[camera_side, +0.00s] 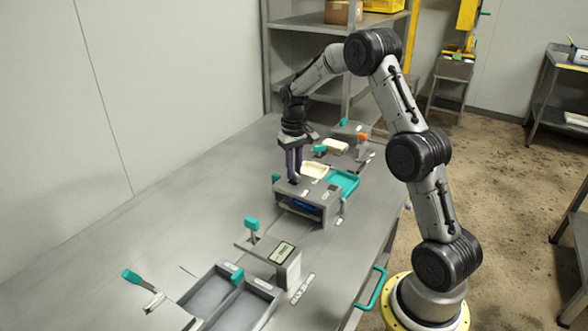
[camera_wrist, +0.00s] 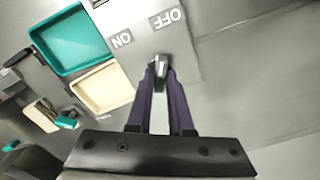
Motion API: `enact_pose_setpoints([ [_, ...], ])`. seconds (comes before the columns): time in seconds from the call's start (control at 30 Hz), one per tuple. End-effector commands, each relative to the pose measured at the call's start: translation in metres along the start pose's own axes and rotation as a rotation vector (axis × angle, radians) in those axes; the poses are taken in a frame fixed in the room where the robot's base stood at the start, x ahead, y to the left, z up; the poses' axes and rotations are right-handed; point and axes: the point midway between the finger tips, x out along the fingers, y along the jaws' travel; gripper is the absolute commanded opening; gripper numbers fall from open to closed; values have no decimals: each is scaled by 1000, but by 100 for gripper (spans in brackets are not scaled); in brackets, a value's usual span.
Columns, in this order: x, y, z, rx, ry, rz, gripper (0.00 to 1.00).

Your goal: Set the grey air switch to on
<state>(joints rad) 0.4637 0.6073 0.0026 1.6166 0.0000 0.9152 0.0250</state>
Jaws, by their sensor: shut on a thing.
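The grey air switch (camera_wrist: 160,61) shows in the wrist view as a small grey lever on a light grey box top, with ON and OFF labels beyond it. ON is at left and OFF at right, both upside down in this view. My gripper (camera_wrist: 160,72) has its two purple fingers closed on the lever. In the side view my gripper (camera_side: 294,179) points down onto the top of the grey box (camera_side: 322,199). The fingers hide the switch there, and I cannot tell which label it is set to.
A teal tray (camera_side: 345,182) and a cream tray (camera_side: 314,170) lie behind the box. A teal-handled lever (camera_side: 252,225) and a display panel (camera_side: 282,252) stand nearer the camera, beside grey open bins (camera_side: 207,293).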

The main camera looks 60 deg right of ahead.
Motion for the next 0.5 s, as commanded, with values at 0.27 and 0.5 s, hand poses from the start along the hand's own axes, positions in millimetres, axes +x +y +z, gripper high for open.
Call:
enact_pose_setpoints([
  [0.27, -1, 0, 0, -39, 1, 0, 0],
  [0.5, -1, 0, 0, -177, 1, 0, 0],
])
